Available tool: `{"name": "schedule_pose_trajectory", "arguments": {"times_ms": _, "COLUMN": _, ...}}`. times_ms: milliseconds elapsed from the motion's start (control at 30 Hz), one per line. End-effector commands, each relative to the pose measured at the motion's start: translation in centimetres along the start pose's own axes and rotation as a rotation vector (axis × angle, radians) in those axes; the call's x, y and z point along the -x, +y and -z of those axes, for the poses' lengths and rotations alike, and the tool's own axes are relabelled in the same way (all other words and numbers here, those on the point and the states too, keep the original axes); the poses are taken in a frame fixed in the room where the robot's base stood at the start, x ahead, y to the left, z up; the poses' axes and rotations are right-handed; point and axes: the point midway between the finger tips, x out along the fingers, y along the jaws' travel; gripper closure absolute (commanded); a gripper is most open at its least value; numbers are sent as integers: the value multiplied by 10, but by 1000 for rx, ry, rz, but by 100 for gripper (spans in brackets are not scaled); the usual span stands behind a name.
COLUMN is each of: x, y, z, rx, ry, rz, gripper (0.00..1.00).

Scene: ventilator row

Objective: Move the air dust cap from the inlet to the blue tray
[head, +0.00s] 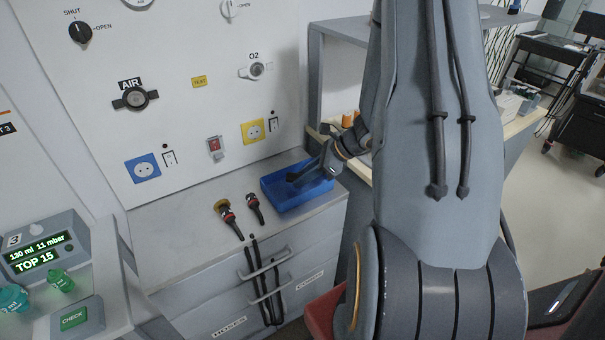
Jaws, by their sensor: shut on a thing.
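The blue tray (284,207) sits on the cabinet top, below the wall panel. My gripper (299,175) reaches in from the right, with its dark fingers low over the tray. It is shut on a small dark thing (291,177) at its tip, which looks like the air dust cap. The thing is too small to tell its shape or whether it touches the tray floor. The AIR inlet (135,99) on the panel is a dark round fitting with side lugs and a paler middle.
Two hose ends (229,219) lie on the cabinet left of the tray, their black hoses hanging over the drawers. The O2 inlet (257,70), sockets and switches are on the panel. A monitor (42,246) stands at lower left. The cabinet top's left part is clear.

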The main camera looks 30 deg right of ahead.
Motion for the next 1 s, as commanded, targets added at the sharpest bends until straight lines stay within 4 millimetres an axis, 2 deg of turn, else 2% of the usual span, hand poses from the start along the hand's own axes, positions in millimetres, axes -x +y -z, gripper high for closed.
{"name": "schedule_pose_trajectory", "arguments": {"times_ms": 133, "x": -6, "y": 0, "z": 6, "rx": 0, "ry": 0, "rz": 0, "gripper": 100}}
{"name": "schedule_pose_trajectory", "arguments": {"times_ms": 433, "x": -6, "y": 0, "z": 6, "rx": 1, "ry": 0, "rz": 0, "gripper": 100}}
{"name": "schedule_pose_trajectory", "arguments": {"times_ms": 467, "x": -6, "y": 0, "z": 6, "rx": 1, "ry": 0, "rz": 0, "gripper": 73}}
{"name": "schedule_pose_trajectory", "arguments": {"times_ms": 567, "x": -6, "y": 0, "z": 6, "rx": 1, "ry": 0, "rz": 0, "gripper": 56}}
{"name": "schedule_pose_trajectory", "arguments": {"times_ms": 867, "x": -5, "y": 0, "z": 6, "rx": 1, "ry": 0, "rz": 0, "gripper": 56}}
{"name": "schedule_pose_trajectory", "arguments": {"times_ms": 1000, "x": 5, "y": -1, "z": 6, "rx": 1, "ry": 0, "rz": 3, "gripper": 56}}
